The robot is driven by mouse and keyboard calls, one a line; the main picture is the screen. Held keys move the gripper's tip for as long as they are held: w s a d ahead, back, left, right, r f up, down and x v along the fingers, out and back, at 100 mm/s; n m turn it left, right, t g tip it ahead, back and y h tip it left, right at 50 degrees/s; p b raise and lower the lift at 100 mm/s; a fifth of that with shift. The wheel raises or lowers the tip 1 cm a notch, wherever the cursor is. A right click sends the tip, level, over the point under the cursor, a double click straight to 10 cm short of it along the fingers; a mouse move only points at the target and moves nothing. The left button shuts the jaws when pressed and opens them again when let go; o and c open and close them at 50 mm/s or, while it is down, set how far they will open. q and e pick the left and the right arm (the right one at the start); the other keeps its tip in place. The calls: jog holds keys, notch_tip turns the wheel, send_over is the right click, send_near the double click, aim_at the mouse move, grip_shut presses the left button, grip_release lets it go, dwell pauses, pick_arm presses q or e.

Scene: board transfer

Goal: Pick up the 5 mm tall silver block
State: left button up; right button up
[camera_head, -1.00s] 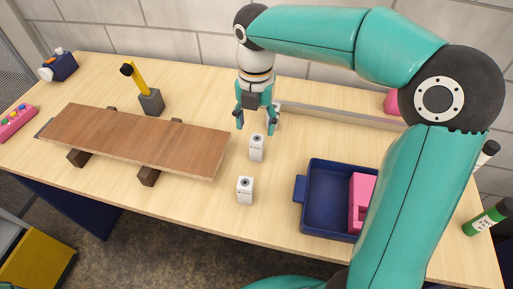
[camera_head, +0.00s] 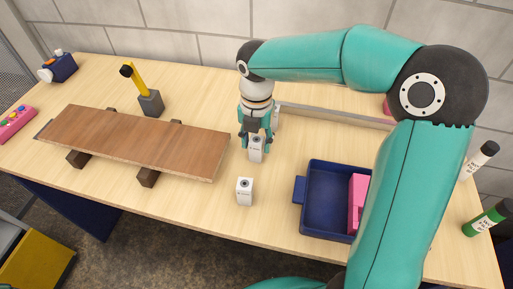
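Two small whitish blocks, each with a dark round mark on top and small print on its side, stand upright on the table. The far block (camera_head: 256,150) is right of the brown board's end, and the near block (camera_head: 245,191) stands in front of it. Printed sizes are too small to read. My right gripper (camera_head: 256,145) points down at the far block, with its fingers apart on either side of it. The fingers look open; whether they touch the block is hard to see. My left gripper is not in view.
A brown board (camera_head: 140,140) rests on dark supports at left. A blue tray (camera_head: 325,225) holding a pink piece (camera_head: 357,200) is at right. A grey bar (camera_head: 335,117) lies behind. A yellow-handled tool on a grey base (camera_head: 151,102) stands behind the board.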

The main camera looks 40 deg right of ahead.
grip_shut()
jog(key=shift+r, duration=0.1)
